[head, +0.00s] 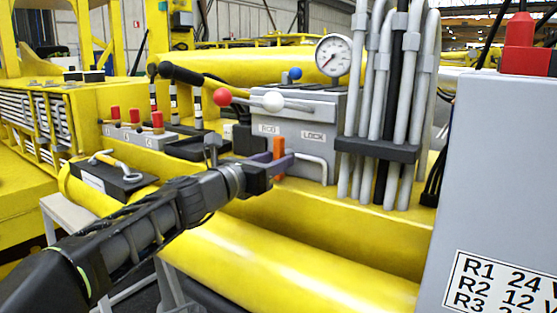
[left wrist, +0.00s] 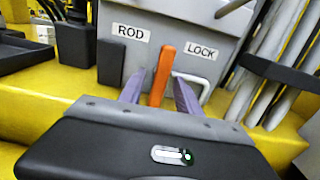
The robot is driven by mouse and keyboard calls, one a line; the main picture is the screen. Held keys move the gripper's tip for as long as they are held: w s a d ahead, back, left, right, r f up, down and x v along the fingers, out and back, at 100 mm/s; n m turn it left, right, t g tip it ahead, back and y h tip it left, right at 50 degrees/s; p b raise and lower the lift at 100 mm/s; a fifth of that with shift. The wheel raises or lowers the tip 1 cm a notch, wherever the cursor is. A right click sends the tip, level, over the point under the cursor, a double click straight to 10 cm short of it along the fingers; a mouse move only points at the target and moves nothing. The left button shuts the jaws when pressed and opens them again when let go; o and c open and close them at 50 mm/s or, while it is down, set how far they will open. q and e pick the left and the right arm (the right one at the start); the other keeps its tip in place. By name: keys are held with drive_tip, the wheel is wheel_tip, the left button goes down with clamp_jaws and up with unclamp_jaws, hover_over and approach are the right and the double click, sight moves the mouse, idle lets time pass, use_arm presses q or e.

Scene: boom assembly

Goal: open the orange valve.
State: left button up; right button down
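The orange valve (head: 279,152) is an upright orange lever on the front of the grey box (head: 300,112), between the labels ROD and LOCK. In the left wrist view the orange valve (left wrist: 161,74) stands nearly upright between the two purple fingers. My left gripper (head: 275,166) is at the lever; in the left wrist view the left gripper (left wrist: 160,97) has its fingers apart, with a visible gap on each side of the lever. The lower end of the lever is hidden behind the gripper body. My right gripper is in neither view.
A pale bent handle (head: 312,163) sits just right of the lever, and a dark block (left wrist: 110,62) to its left. Grey vertical pipes (head: 385,110) stand at right. Levers with red (head: 223,97) and white knobs (head: 273,102) stick out above. A yellow beam (head: 300,262) runs below.

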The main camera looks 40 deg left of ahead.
use_arm(q)
drive_tip(key=s, duration=0.6)
idle(0.5)
